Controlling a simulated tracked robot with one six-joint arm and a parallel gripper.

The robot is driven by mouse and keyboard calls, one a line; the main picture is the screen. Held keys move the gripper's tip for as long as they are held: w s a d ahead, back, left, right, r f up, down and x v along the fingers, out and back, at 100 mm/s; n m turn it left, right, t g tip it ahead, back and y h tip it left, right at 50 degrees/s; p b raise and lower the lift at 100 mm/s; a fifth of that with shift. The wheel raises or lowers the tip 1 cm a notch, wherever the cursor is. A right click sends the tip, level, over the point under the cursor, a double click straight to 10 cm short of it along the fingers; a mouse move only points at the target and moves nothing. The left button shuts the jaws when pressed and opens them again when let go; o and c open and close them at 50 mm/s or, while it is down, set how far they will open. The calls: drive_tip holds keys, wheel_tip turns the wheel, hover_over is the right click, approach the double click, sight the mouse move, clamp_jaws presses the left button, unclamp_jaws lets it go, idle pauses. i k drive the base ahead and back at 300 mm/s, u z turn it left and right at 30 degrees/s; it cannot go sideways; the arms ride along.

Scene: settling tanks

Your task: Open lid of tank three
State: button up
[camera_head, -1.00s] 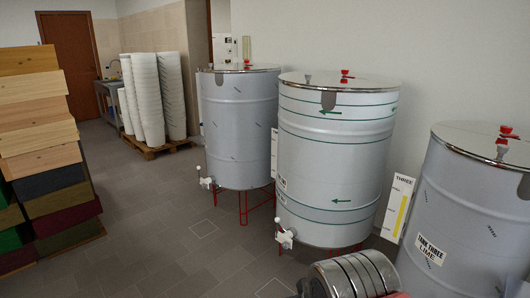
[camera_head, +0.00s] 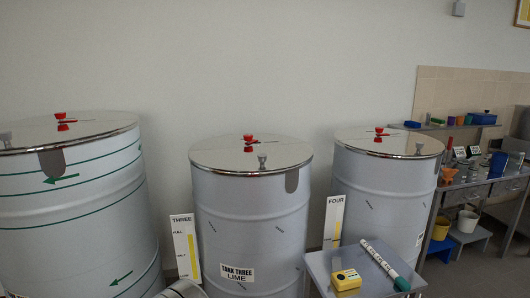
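Tank three (camera_head: 244,225) is a grey-white metal drum in the middle of the head view, labelled "TANK THREE LIME". Its shiny metal lid (camera_head: 220,156) lies flat on the rim and looks closed. A red knob or valve (camera_head: 249,143) sits on the lid's middle, with a small grey handle (camera_head: 262,161) near the front edge. A "THREE" level gauge board (camera_head: 186,247) stands at its left. My gripper is not in view.
A white tank with green bands (camera_head: 75,225) stands at left, and tank four (camera_head: 377,200) at right. A small metal table (camera_head: 322,266) in front holds a yellow device (camera_head: 346,280) and a white-green tube (camera_head: 385,264). A cluttered workbench (camera_head: 480,188) is far right.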

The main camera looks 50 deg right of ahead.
sight(257, 153)
drive_tip(key=z, duration=0.4)
drive_tip(key=i, duration=0.65)
drive_tip(key=z, duration=0.65)
drive_tip(key=i, duration=0.6)
drive_tip(key=z, duration=0.3)
